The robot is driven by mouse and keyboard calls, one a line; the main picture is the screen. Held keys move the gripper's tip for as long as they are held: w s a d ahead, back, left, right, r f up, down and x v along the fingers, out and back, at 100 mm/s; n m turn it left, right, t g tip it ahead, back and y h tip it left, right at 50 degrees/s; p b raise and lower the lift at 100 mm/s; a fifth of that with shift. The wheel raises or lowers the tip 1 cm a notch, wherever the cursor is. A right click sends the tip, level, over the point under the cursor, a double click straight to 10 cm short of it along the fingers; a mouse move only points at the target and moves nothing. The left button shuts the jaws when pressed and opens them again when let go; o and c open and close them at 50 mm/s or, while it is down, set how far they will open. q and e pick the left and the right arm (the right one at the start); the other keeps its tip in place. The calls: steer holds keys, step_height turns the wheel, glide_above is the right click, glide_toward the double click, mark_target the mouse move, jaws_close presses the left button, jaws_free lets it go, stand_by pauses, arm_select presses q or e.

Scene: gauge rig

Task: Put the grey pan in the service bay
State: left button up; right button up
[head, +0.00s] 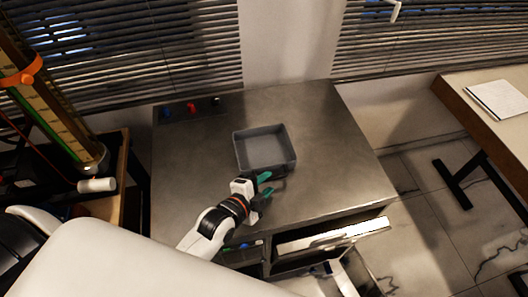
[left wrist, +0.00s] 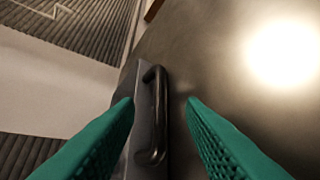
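The grey pan (head: 265,172) is a shallow, empty square tray standing on the dark metal worktop. A dark bar handle (left wrist: 153,115), seemingly the pan's, shows in the left wrist view. My right gripper is not in view. Openings show under the worktop's front edge (head: 335,222); I cannot tell which is the service bay.
A pale panel (head: 332,236) sticks out below the worktop's front edge. Red and blue knobs (head: 192,107) sit at the worktop's back left. A gauge column (head: 60,110) stands at left. A table with papers (head: 500,98) is at right. The worktop right of the pan is clear.

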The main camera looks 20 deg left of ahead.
arm_select(q)
steer(key=shift+x, duration=1.15)
steer(key=shift+r, duration=0.1)
jaws_close()
